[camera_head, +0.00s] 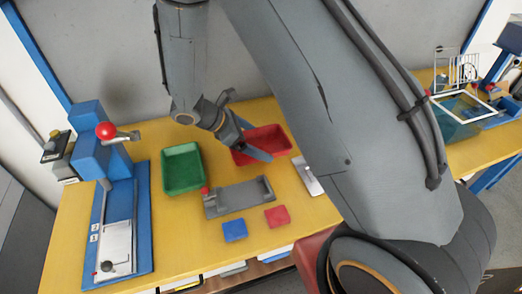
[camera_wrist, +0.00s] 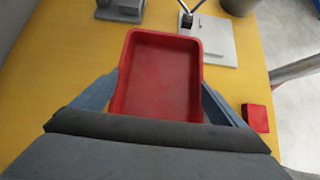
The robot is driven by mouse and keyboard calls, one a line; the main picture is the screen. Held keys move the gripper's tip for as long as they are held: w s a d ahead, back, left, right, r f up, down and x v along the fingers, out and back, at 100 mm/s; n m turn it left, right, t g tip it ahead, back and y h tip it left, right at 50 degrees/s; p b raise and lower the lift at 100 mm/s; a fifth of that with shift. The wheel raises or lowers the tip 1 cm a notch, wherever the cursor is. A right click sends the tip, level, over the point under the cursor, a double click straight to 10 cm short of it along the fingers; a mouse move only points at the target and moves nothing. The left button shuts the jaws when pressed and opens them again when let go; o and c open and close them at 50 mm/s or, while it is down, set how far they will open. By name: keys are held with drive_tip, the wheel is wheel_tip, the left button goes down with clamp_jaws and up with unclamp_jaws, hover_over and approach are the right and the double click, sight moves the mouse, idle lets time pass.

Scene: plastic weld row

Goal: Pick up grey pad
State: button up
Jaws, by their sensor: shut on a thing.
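I do not make out a separate grey pad in either view; parts of the table are hidden by my arm. My gripper (camera_head: 248,126) is over the back of the yellow table, at the red tray (camera_head: 275,142). In the wrist view its two blue-grey fingers lie along both sides of the red tray (camera_wrist: 160,75), which looks empty. My gripper is shut on this tray; I cannot tell whether it is lifted. A grey fixture (camera_head: 240,197) with a red knob stands in front of the tray.
A green tray (camera_head: 183,168) is left of the red one. A blue pad (camera_head: 234,230) and a red pad (camera_head: 277,216) lie at the front. A blue press (camera_head: 90,145) stands at left. In the wrist view a red block (camera_wrist: 256,118) lies near the table edge.

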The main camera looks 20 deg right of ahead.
drive_tip(key=shift+f+p, duration=0.6)
drive_tip(key=shift+f, duration=1.9)
drive_tip(key=shift+f, duration=0.15)
drive_tip(key=o, duration=0.8)
drive_tip(key=shift+o, duration=0.2)
